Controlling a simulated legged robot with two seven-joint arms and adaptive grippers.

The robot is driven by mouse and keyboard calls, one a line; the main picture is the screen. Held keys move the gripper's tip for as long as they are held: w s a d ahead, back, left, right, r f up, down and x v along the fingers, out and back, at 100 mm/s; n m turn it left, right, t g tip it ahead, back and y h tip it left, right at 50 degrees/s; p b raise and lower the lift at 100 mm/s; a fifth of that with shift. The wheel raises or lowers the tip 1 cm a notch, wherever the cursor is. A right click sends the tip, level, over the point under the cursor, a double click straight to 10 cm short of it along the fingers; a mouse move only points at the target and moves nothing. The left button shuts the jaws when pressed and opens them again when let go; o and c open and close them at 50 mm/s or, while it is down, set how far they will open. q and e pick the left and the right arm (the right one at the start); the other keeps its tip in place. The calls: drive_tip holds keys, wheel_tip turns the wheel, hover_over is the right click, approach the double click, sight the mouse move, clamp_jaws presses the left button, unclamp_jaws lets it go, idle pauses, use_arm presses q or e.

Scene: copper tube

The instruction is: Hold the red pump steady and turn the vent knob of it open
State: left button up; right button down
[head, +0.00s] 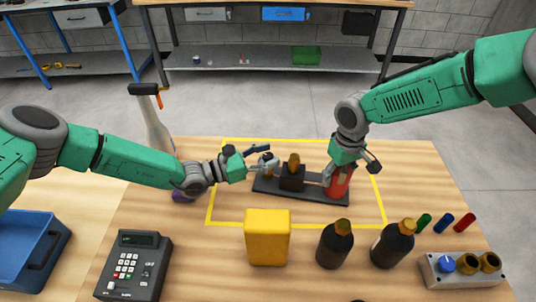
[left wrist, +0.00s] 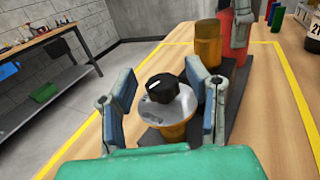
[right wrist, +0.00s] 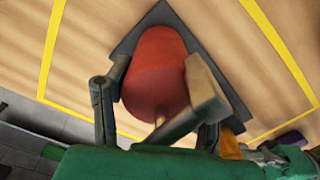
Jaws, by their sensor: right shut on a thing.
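The red pump (head: 338,183) stands at the right end of a dark base plate (head: 318,194), inside a yellow outline on the table. My right gripper (head: 348,158) is shut on the pump from above; in the right wrist view its fingers lie on both sides of the red body (right wrist: 155,80). My left gripper (head: 256,162) is at the plate's left end. In the left wrist view its open fingers (left wrist: 168,105) stand on either side of a black knob (left wrist: 162,88) on a grey round cap (left wrist: 167,108). A gap shows between the fingers and the knob.
A copper-coloured cylinder (head: 293,162) on a dark block stands mid-plate. A yellow box (head: 267,238) and two dark bottles (head: 335,246) stand in front of the outline. A keypad device (head: 135,265) and blue bin (head: 30,245) are at left, a knob panel (head: 462,268) at right.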

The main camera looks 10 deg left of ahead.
use_arm(q)
clamp_jaws()
drive_tip(key=shift+n+t+y, duration=1.6)
drive_tip(key=shift+t, duration=0.3)
drive_tip(key=shift+a, duration=0.1)
drive_tip(key=shift+o, duration=1.7)
unclamp_jaws()
